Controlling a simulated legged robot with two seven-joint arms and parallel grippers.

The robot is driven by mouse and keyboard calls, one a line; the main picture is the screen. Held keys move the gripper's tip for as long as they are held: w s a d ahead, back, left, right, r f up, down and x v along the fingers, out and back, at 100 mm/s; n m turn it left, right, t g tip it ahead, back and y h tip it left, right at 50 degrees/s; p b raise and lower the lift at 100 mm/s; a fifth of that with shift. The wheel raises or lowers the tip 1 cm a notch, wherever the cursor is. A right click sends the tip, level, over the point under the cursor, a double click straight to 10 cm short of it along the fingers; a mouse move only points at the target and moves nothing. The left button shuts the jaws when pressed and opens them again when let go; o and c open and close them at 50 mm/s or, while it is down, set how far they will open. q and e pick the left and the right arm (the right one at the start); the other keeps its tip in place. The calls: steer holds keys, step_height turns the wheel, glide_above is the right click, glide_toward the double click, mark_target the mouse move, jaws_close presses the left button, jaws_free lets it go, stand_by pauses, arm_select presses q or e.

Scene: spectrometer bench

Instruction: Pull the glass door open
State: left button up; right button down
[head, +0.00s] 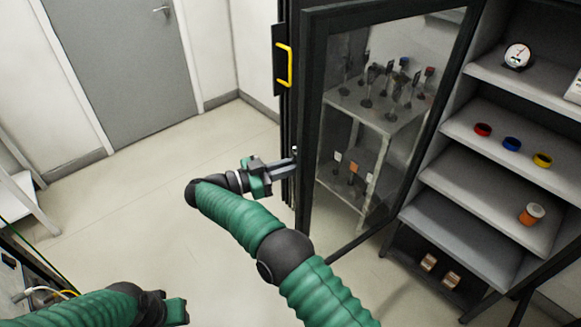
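The glass door (308,120) has a black frame around a clear pane and stands upright right of the picture's middle. It appears to stand at an angle to the open-looking shelves at right. A yellow handle (290,65) is on a narrow black panel at its left, high up. My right gripper (294,165) is well below the handle, its grey fingers pointing right with the tips at the door's left edge. Contact and finger gap are unclear. My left gripper (183,310) is low at the bottom left, away from the door; its fingers are hard to make out.
Grey shelves (480,195) at right hold a dial gauge (518,56), coloured rings (512,144) and an orange-and-white spool (531,213). A small white rack (375,120) with several dark pieces shows through the glass. The floor (150,190) left of the door is clear. A grey room door (120,70) is behind.

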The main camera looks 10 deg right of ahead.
steer(key=shift+w, duration=0.15)
steer(key=c, duration=1.8)
jaws_free()
steer(key=shift+d, duration=0.2)
steer(key=shift+a, duration=0.2)
